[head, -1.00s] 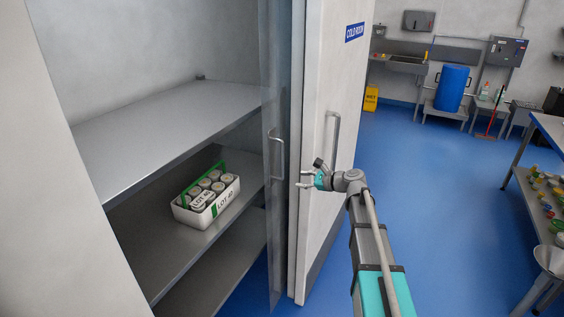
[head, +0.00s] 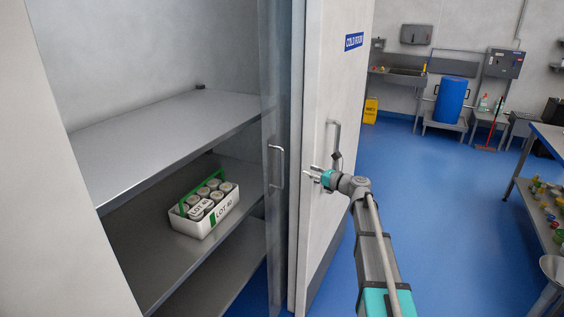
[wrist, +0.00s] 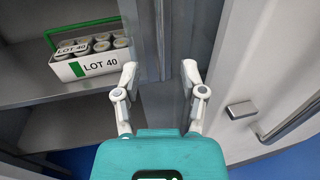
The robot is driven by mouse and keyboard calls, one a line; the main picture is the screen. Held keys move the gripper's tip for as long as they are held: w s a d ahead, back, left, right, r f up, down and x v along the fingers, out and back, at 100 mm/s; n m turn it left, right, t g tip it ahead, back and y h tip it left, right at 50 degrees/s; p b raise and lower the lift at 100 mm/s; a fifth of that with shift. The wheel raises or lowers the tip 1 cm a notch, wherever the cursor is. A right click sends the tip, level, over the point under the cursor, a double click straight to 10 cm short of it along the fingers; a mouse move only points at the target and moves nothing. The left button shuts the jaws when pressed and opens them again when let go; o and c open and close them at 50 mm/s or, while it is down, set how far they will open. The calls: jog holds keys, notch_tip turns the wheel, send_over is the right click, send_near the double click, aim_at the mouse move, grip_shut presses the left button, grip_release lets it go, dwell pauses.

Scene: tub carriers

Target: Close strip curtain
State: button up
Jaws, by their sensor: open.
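The strip curtain (head: 268,120) is a narrow, see-through grey panel at the right side of the cold room opening. It hangs upright with a metal handle (head: 277,165) on it. The open shelves show to its left. My gripper (head: 312,175) is open and empty, to the right of that handle and in front of the open door's edge. In the wrist view my gripper's (wrist: 160,76) two fingers are spread, with upright grey edges beyond them. I cannot tell there which edge is the curtain's.
The white cold room door (head: 340,90) stands open with its own handle (head: 333,140), also in the wrist view (wrist: 285,122). A white carrier marked LOT 40 (head: 212,218) sits on the middle shelf (head: 175,265). Blue floor (head: 430,220) is clear to the right of my arm.

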jog(key=x, duration=1.3)
jog(key=shift+w+a, duration=0.1)
grip_shut()
